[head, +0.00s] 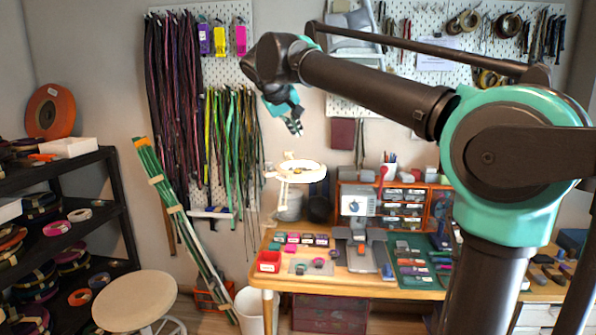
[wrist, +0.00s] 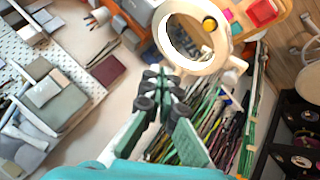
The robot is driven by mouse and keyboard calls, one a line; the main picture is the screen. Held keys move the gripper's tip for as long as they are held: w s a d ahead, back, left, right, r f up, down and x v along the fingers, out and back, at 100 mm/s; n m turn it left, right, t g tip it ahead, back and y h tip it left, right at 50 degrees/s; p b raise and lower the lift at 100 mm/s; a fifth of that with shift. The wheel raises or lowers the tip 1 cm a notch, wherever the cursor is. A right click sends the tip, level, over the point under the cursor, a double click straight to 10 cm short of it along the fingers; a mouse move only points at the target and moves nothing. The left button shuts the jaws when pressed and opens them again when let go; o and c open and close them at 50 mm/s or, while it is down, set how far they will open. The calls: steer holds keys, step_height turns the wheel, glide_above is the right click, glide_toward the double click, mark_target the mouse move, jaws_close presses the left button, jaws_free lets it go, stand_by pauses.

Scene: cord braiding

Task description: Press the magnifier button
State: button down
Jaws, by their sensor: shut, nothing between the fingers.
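The magnifier (head: 322,170) is a white ring lamp on a white jointed arm, standing above the left part of the workbench. In the wrist view its white ring (wrist: 168,42) fills the upper middle. A round yellow spot (wrist: 209,24) shows within the ring's outline; I cannot tell whether it is the button or something seen through the lens. My gripper (head: 297,130) hangs from the raised arm, above and slightly left of the ring, apart from it. In the wrist view my gripper (wrist: 162,76) is shut and empty, its tips just below the ring in the picture.
The wooden workbench (head: 283,286) holds a red tray (head: 269,261), small coloured items, a grey device and drawer boxes. Cords hang on the pegboard behind my gripper. A round stool (head: 135,300) and dark shelves stand at left. Open air separates my gripper from the magnifier.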

mark_target(296, 171)
steer(key=shift+f, duration=4.35)
steer(key=shift+f, duration=0.15)
steer(key=shift+f, duration=0.25)
steer(key=shift+f, duration=0.35)
steer(key=shift+r, duration=0.8)
steer(key=shift+r, duration=2.5)
